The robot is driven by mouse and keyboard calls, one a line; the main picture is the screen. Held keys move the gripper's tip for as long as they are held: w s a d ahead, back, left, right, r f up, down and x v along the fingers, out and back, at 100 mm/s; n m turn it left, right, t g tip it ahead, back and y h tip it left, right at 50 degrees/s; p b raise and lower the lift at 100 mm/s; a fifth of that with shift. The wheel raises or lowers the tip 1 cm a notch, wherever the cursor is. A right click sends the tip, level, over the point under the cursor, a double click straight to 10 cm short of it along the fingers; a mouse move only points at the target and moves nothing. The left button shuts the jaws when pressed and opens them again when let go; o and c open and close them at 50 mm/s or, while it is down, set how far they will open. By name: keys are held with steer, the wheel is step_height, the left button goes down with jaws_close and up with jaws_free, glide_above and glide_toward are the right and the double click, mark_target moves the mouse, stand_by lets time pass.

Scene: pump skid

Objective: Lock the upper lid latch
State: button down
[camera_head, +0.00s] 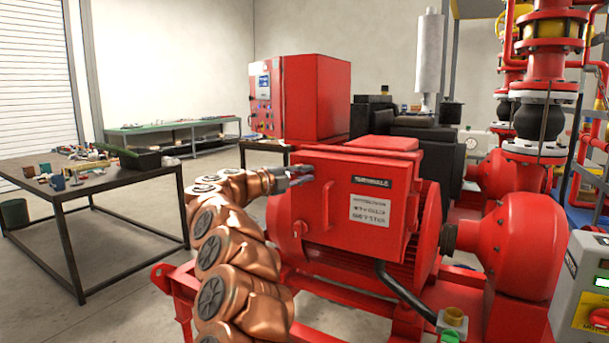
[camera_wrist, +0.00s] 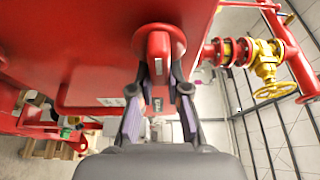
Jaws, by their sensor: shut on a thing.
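The red lid (camera_head: 342,215) on the motor's box is closed flat in the head view, with a vertical handle, a black nameplate and a white label. My gripper (camera_head: 303,175) is at the lid's upper left edge and covers the upper latch there. In the wrist view my gripper (camera_wrist: 158,95) has its two fingers on either side of the red upper latch (camera_wrist: 158,45), shut on its narrow lever. The lever points down toward the gripper's palm in that view. The lower latch (camera_head: 297,229) shows as a small red knob at the lid's lower left.
A red control cabinet (camera_head: 315,98) stands behind the box. A dark table (camera_head: 130,180) with small items is at the left. Red pump pipework (camera_head: 520,235) stands at the right. A yellow valve (camera_wrist: 266,65) shows right in the wrist view.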

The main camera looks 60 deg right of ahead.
steer(key=shift+w+a+r, duration=0.1)
steer(key=shift+w+a, duration=0.05)
steer(key=shift+w, duration=0.3)
steer(key=c, duration=1.4)
jaws_free()
steer(key=shift+o, duration=1.4)
steer(key=shift+w, duration=0.15)
steer(key=shift+s+d, duration=0.2)
steer(key=shift+s, duration=0.1)
steer(key=shift+a, duration=0.1)
steer(key=v, duration=1.2)
